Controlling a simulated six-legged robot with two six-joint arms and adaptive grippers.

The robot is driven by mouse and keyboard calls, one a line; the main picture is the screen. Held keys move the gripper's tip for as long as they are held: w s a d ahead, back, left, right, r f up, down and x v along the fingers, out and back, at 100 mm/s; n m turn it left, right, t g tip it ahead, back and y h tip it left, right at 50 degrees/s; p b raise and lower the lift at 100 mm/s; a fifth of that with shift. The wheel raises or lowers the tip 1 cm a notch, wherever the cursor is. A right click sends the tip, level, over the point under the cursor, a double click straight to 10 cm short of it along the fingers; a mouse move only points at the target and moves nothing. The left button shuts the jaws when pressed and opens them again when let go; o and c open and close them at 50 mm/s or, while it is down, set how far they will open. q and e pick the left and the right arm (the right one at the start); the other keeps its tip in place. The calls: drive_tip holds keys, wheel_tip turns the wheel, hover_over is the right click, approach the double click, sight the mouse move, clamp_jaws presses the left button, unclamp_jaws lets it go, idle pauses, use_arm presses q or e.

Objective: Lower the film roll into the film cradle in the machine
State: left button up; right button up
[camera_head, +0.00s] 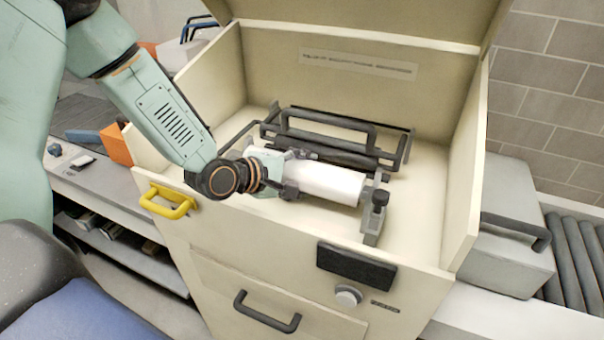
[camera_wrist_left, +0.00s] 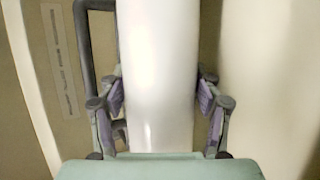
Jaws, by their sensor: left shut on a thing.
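The white film roll (camera_head: 325,180) lies inside the open cream machine (camera_head: 455,190), its length running left to right. My left gripper (camera_head: 285,178) is shut on the film roll near its left part. In the left wrist view the film roll (camera_wrist_left: 160,75) runs between both fingers of my left gripper (camera_wrist_left: 160,100). The grey film cradle (camera_head: 374,210) shows a bracket with a dark knob at the roll's right end. The cradle's left side is hidden by my gripper and arm. I cannot tell whether the roll rests in the cradle. My right gripper is not in view.
A black bar frame (camera_head: 325,135) stands behind the roll inside the machine. The machine's lid (camera_head: 380,15) is up. A yellow handle (camera_head: 167,202) sits on the left front edge. A dark panel (camera_head: 355,265) and a knob (camera_head: 348,297) are on the front. A roller conveyor (camera_head: 580,250) is at right.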

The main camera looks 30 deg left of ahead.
use_arm(q)
drive_tip(key=shift+w+r, duration=0.1)
drive_tip(key=shift+r, duration=0.05)
drive_tip(key=o, duration=1.5)
drive_tip(key=shift+c, duration=0.2)
drive_tip(key=o, duration=0.4)
drive_tip(key=shift+s+f, duration=0.2)
drive_tip(key=shift+w+r, duration=0.1)
